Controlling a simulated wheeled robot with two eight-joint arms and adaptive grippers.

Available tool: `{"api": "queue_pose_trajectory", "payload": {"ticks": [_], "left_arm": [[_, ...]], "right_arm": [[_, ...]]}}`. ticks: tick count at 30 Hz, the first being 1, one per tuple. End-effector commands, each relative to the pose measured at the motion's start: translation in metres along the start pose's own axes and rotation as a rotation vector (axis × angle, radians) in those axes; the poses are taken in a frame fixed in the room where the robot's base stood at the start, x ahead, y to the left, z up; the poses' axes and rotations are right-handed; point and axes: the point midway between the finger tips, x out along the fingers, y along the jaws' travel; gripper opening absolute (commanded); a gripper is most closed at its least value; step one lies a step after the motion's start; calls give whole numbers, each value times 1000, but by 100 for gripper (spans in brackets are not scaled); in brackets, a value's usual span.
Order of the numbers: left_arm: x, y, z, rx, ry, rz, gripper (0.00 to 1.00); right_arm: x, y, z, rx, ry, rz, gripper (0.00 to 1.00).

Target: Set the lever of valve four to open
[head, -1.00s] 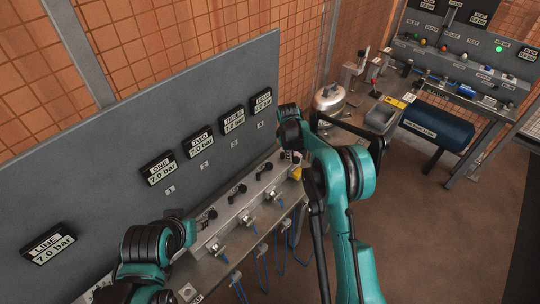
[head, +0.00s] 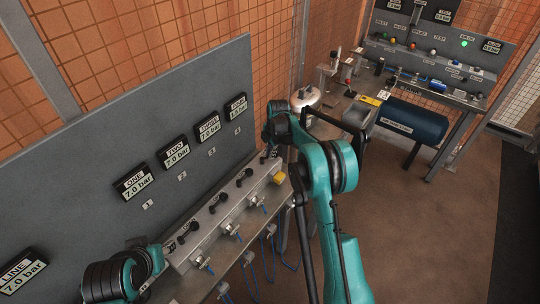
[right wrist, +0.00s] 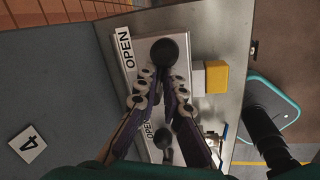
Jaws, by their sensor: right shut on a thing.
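The lever of valve four has a black ball knob (right wrist: 170,50), seen in the right wrist view beside a white OPEN label (right wrist: 125,48). My right gripper (right wrist: 162,80) is shut on this lever, with the fingers just below the knob. The fingers hide the lever's stem, so I cannot tell its exact angle. A plate marked 4 (right wrist: 27,143) is on the panel at left. In the head view my right arm reaches to the far end of the valve rail (head: 212,217) and hides much of that lever. My left arm shows at lower left, without visible fingers.
Another black knob (right wrist: 163,139) with its own OPEN label lies below the fingers. A yellow block (right wrist: 215,77) sits close to the right. In the head view, the grey gauge panel (head: 80,195) rises behind the rail. Blue hoses (head: 270,255) hang in front.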

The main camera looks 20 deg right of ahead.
Motion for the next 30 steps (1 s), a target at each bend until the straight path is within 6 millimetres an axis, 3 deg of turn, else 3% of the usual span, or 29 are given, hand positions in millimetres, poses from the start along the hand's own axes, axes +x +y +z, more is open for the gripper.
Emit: {"api": "queue_pose_trajectory", "payload": {"ticks": [1,12,23,24,27,30], "left_arm": [[0,0,0,0,0,0,40],[1,0,0,0,0,0,40],[0,0,0,0,0,0,40],[0,0,0,0,0,0,40],[1,0,0,0,0,0,40],[1,0,0,0,0,0,40]], "right_arm": [[0,0,8,-33,-2,-3,0],[1,10,8,-269,42,0,0],[2,15,8,-350,57,4,0],[2,15,7,-351,57,4,4],[2,15,7,-350,57,3,30],[2,15,7,-350,57,3,30]]}}
